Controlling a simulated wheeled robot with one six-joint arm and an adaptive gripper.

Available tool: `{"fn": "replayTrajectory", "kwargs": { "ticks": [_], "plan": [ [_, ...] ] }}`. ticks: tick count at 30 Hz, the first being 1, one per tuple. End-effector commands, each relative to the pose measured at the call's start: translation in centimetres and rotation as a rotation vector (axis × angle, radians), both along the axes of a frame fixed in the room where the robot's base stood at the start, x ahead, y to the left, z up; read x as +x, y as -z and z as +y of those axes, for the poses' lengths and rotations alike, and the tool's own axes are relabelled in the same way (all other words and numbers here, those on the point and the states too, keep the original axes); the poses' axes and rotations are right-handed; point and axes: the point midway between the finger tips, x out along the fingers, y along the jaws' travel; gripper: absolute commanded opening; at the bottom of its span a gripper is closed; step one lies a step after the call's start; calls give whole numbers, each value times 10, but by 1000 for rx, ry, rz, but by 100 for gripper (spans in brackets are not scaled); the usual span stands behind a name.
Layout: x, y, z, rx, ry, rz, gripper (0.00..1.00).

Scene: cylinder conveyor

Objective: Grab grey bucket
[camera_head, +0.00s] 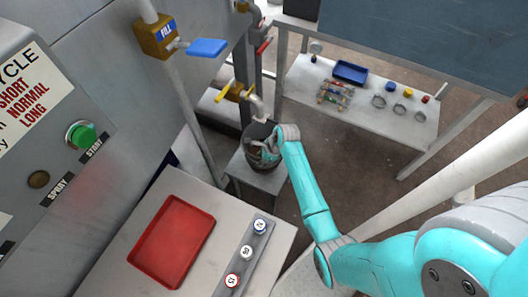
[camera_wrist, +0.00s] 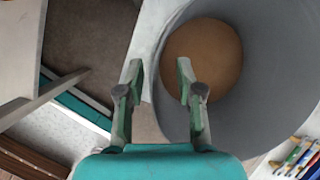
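The grey bucket (camera_head: 257,132) stands on a small light table below the tap in the head view. In the wrist view the bucket (camera_wrist: 268,75) fills the right side, and its brown inner bottom shows. My gripper (camera_wrist: 158,72) is open at the bucket's near rim. Its right finger overlaps the inside of the bucket and its left finger is outside, with the bucket wall in the gap between them. I cannot tell whether either finger touches the wall. In the head view my gripper (camera_head: 268,150) partly hides the bucket.
A tap with a yellow handle (camera_head: 235,92) hangs just above the bucket. A red tray (camera_head: 172,240) lies on the front table. A bench (camera_head: 350,112) at the back holds a blue tray (camera_head: 350,72) and small items. Bare floor lies right of the bucket.

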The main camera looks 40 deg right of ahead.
Motion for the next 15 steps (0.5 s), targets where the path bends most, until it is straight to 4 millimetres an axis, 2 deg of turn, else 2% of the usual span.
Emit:
{"fn": "replayTrajectory", "kwargs": {
  "ticks": [4,11,12,15],
  "plan": [
    [4,12,3,0,0,1,36],
    [5,14,3,0,0,0,36],
    [5,14,3,0,0,0,34],
    [5,14,3,0,0,0,9]
  ]
}}
